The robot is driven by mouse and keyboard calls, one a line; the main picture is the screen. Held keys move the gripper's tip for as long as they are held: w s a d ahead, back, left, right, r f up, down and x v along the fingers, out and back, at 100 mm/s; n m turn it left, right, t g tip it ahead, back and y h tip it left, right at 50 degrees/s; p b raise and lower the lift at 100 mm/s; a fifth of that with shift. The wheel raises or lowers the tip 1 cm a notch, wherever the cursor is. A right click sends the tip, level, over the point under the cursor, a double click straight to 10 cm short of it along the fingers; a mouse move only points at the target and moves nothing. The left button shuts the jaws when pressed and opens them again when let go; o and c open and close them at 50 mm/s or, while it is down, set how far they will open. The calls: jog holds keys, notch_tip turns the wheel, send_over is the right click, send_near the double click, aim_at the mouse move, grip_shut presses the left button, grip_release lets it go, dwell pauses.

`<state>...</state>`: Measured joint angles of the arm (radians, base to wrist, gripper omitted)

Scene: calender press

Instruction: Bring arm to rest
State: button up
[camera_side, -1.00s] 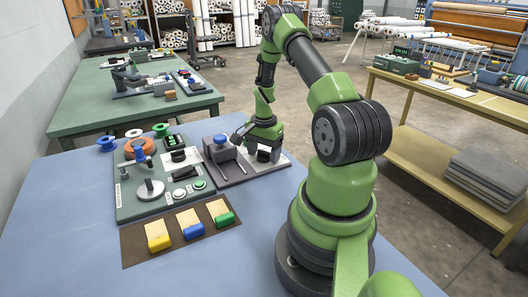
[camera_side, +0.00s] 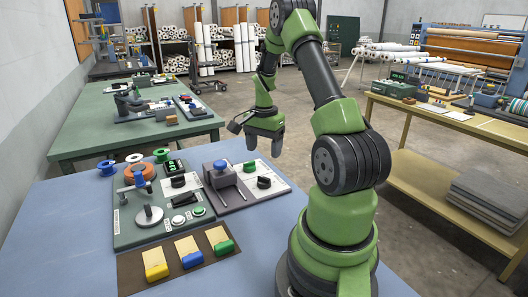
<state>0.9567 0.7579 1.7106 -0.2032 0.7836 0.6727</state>
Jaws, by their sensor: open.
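My gripper (camera_side: 264,148) is open and empty, pointing down. It hangs in the air above the back right part of the work, apart from everything on the table. Below it to the left, a grey base plate (camera_side: 235,196) carries a small press with a blue top (camera_side: 220,166) and a black knob (camera_side: 264,182). Left of that, a green-grey panel (camera_side: 130,228) holds a lever, a round dial, black knobs and round buttons. My arm rises from the right side of the blue table (camera_side: 75,235) and bends over toward the back.
A brown mat (camera_side: 135,277) with yellow, blue and green-ended blocks lies at the front. Coloured spools (camera_side: 107,167) stand behind the panel. A green table (camera_side: 75,115) is behind, and a yellow bench (camera_side: 440,125) stands at the right. The air around my gripper is clear.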

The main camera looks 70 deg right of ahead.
jog(key=shift+r, duration=0.1)
jog(key=w+a+r+n+t, duration=0.2)
jog(key=a+r+n, duration=0.2)
jog(key=a+r, duration=0.35)
jog(key=w+a+r+n+t, duration=0.1)
jog(key=w+a+r+n, duration=0.25)
jog(key=a+r, duration=0.4)
jog(key=s+a+r+n+t+y, duration=0.1)
jog(key=s+a+r+n+t, duration=0.1)
jog(key=s+a+n, duration=0.2)
jog(key=s+a+r+n+t+y, duration=0.1)
jog(key=s+a+n, duration=0.4)
jog(key=a, duration=0.6)
jog(key=shift+s+a+r+t, duration=0.3)
jog(key=shift+s+r+t, duration=0.3)
jog(key=shift+s+r, duration=0.3)
jog(key=shift+n, duration=0.25)
